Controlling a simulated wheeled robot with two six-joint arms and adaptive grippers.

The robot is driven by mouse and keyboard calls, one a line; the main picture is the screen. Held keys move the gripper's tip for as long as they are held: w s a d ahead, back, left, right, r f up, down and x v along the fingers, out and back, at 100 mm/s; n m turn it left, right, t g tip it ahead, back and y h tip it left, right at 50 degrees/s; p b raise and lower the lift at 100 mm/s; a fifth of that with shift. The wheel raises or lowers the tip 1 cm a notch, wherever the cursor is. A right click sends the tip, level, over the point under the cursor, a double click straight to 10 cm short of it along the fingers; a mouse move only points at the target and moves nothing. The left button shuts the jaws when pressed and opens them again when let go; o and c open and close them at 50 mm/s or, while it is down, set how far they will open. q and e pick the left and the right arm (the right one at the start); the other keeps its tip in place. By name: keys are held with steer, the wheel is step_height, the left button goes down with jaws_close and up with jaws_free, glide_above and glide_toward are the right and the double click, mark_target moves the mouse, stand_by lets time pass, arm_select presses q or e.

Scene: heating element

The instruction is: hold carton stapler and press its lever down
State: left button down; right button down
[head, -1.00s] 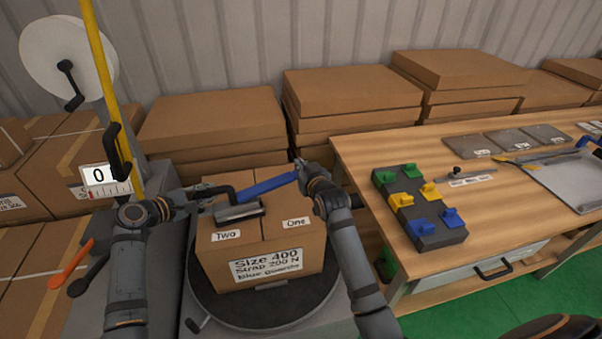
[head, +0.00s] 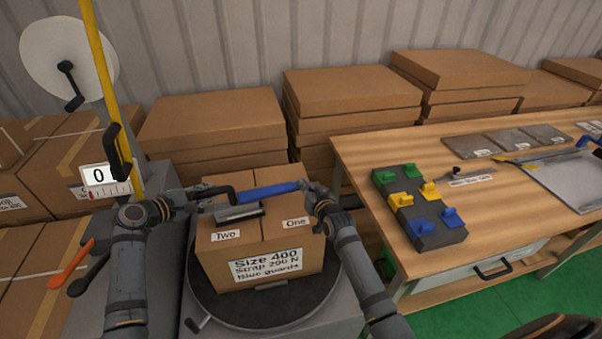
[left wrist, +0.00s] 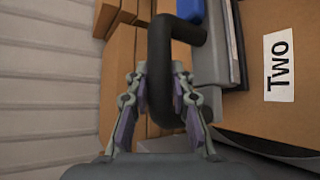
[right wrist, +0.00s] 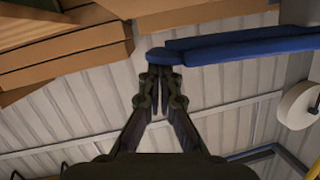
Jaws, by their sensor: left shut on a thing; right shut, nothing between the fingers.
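The carton stapler has a grey body (head: 238,213), a black handle and a blue lever (head: 268,190). It sits at the top of the carton (head: 290,250), over the side labelled "Two". My left gripper (head: 190,199) is shut on the black handle, which shows between its fingers in the left wrist view (left wrist: 165,75). My right gripper (head: 308,187) is shut and empty at the free right end of the lever. In the right wrist view its fingertips (right wrist: 160,78) meet the lever's rounded end (right wrist: 165,57); whether they touch is hard to tell. The lever is nearly level, tilted slightly up to the right.
The carton stands on a dark round turntable (head: 310,305). A wooden table (head: 370,150) with a block of coloured guards (head: 425,225) stands close on the right. Stacked cartons (head: 350,95) line the back, and a yellow post (head: 100,60) with a display stands at the left.

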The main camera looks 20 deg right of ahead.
steer(key=shift+s+f, duration=0.1)
steer(key=shift+f, duration=0.55)
steer(key=s+d+r, duration=0.2)
steer(key=s+r, duration=0.5)
steer(key=s, duration=0.2)
steer(key=shift+s, duration=0.3)
arm_select(q)
steer(key=c, duration=1.1)
jaws_free()
